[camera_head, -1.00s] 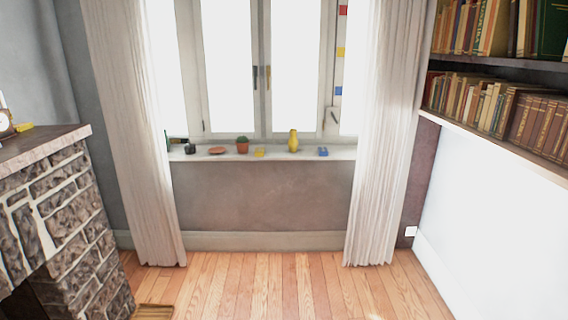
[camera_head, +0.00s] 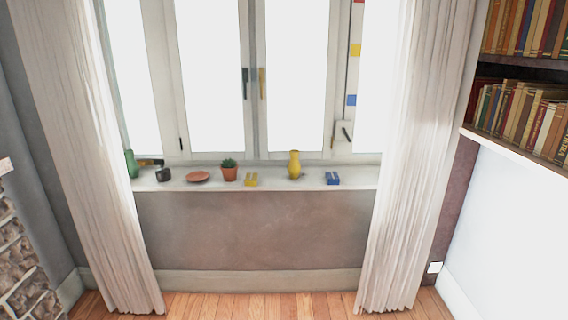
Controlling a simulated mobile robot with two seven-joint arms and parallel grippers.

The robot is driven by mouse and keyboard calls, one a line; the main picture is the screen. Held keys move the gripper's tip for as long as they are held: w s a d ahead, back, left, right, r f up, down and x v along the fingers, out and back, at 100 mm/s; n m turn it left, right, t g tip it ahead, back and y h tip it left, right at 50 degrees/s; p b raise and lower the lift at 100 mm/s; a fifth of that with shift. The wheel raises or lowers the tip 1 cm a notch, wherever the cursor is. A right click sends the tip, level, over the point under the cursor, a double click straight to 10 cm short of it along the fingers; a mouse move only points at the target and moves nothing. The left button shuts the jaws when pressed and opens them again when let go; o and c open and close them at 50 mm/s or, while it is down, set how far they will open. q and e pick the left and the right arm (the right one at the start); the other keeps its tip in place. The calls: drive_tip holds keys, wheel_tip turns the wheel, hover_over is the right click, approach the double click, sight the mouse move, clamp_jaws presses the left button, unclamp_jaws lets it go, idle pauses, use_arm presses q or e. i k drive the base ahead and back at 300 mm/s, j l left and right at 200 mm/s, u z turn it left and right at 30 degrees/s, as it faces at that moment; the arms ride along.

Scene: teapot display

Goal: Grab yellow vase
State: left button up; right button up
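The yellow vase (camera_head: 294,165) stands upright on the white windowsill (camera_head: 225,199), right of the middle. A small yellow block-like item (camera_head: 251,180) lies to its left and a blue one (camera_head: 332,178) to its right. Neither of my grippers is in view, and nothing touches the vase from my side.
A potted cactus (camera_head: 229,172), a reddish dish (camera_head: 198,177), a dark cup-like item (camera_head: 163,174) and a green bottle-like item (camera_head: 131,164) share the sill. Curtains (camera_head: 402,150) hang on both sides. A bookshelf (camera_head: 520,115) is at right, stonework (camera_head: 20,262) at left. The visible floor (camera_head: 250,306) is clear.

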sight(293, 168)
drive_tip(key=i+z, duration=0.1)
drive_tip(key=i, duration=0.6)
drive_tip(key=i+j+z, duration=0.15)
drive_tip(key=i, duration=0.5)
drive_tip(key=i+j+z, duration=0.2)
drive_tip(key=i+z, duration=0.15)
drive_tip(key=i, duration=0.15)
drive_tip(key=i+j+z, duration=0.35)
drive_tip(key=i+l, duration=0.05)
drive_tip(key=i, duration=0.05)
